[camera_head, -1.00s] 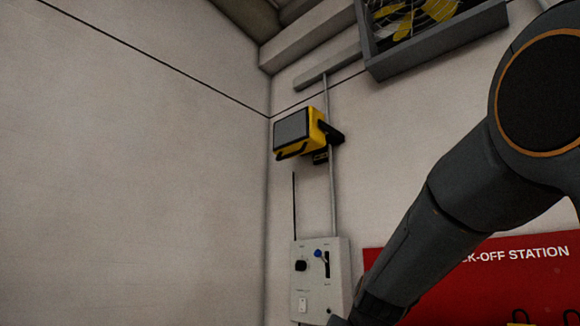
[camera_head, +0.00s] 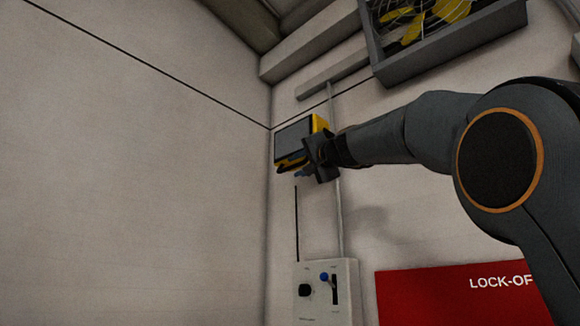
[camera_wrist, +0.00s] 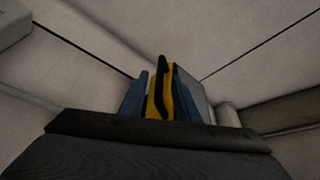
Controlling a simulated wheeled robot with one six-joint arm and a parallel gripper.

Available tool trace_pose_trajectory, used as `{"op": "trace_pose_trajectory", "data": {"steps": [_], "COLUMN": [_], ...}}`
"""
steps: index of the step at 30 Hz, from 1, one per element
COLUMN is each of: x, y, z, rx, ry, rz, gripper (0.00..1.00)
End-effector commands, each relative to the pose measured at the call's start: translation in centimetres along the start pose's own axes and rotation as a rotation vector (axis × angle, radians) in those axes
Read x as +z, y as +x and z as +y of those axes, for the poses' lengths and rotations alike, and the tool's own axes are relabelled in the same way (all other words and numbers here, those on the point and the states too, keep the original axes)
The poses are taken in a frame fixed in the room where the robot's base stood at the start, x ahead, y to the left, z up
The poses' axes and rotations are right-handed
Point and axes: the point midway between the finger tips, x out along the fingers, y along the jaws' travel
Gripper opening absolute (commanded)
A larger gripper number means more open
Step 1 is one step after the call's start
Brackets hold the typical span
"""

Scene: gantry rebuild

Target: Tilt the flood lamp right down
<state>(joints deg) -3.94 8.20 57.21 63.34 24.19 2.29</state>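The flood lamp (camera_head: 294,141) is a yellow box with a dark grey face, mounted on the wall near the corner. Its face points left and slightly downward, and a black handle (camera_head: 288,163) runs along its lower edge. My gripper (camera_head: 303,173) is at the lamp's lower right and covers its right side and bracket. In the wrist view, the blue fingers of my gripper (camera_wrist: 160,98) stand apart, with the lamp's black handle (camera_wrist: 163,72) and yellow housing (camera_wrist: 169,98) showing between them. I cannot tell whether either finger touches the handle.
A grey control box (camera_head: 346,284) with a black knob and a blue-tipped lever is on the wall below. A red lock-off board (camera_head: 430,300) is at lower right. A caged fan (camera_head: 440,30) hangs above right. The left wall is bare.

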Motion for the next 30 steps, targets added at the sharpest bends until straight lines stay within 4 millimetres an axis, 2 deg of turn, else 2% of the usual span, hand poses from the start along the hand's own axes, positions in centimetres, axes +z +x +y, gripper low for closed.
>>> {"op": "trace_pose_trajectory", "data": {"steps": [6, 12, 25, 26, 30], "x": [-0.1, 0.0, 0.1, 0.1, 0.1], "y": [3.1, 4.8, 5.5, 5.5, 5.5], "z": [-0.3, -0.2, 0.0, 0.0, 0.0], "rx": [0.001, 0.001, 0.0, 0.001, 0.001], "ry": [-0.001, -0.001, -0.002, -0.002, -0.002], "rz": [0.0, -0.001, 0.0, 0.0, 0.0], "gripper": [0.29, 0.29, 0.29, 0.26, 0.02]}}
